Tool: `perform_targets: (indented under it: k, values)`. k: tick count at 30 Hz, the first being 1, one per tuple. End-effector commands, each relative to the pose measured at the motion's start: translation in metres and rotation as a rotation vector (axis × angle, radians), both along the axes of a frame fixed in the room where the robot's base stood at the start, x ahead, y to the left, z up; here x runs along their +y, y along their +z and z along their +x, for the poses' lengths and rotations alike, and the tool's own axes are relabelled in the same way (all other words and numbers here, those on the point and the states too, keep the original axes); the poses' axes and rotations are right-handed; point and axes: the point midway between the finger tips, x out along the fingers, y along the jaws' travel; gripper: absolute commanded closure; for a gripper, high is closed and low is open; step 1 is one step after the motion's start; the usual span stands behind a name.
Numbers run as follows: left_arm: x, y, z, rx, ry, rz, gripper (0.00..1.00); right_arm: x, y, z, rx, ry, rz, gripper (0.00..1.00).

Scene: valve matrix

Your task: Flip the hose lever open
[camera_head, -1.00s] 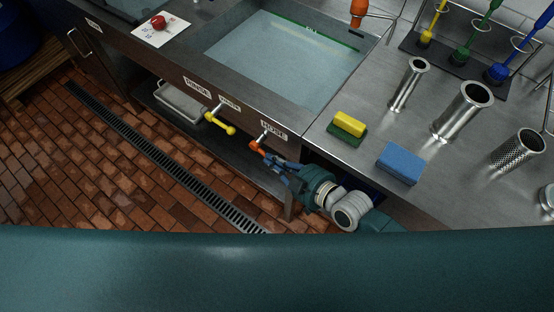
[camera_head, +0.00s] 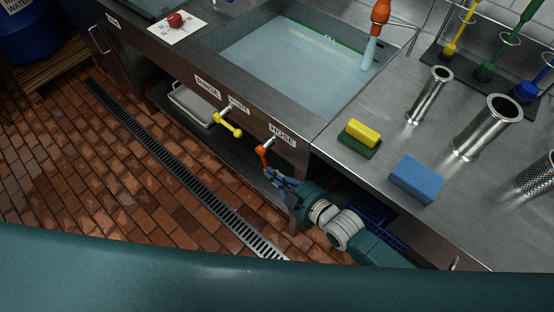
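The orange hose lever (camera_head: 262,155) sits on the sink's front panel, below and left of the HOSE label (camera_head: 283,135). It hangs down from its metal stem. My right gripper (camera_head: 271,178) is just below the lever's lower end, close to it or touching; I cannot tell which. Its fingers are small and dark, so whether they are open or shut is unclear. The orange hose nozzle (camera_head: 381,11) hangs over the sink, with a pale blue stream (camera_head: 370,54) below it. My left gripper is not in view.
A yellow lever (camera_head: 229,125) is to the left on the same panel. The sink (camera_head: 222,38) holds water. Sponges (camera_head: 418,179) and metal cylinders (camera_head: 429,94) stand on the counter at right. A drain grate (camera_head: 180,168) crosses the tiled floor.

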Motion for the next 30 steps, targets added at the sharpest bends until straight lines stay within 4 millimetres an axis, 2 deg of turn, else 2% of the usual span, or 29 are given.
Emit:
perform_targets:
  k: [9,30]
  values:
    - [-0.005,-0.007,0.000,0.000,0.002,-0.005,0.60,0.010,-0.011,0.008,-0.001,0.000,-0.001,1.00]
    - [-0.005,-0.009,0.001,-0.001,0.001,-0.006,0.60,0.015,-0.013,0.011,-0.001,0.000,0.001,1.00]
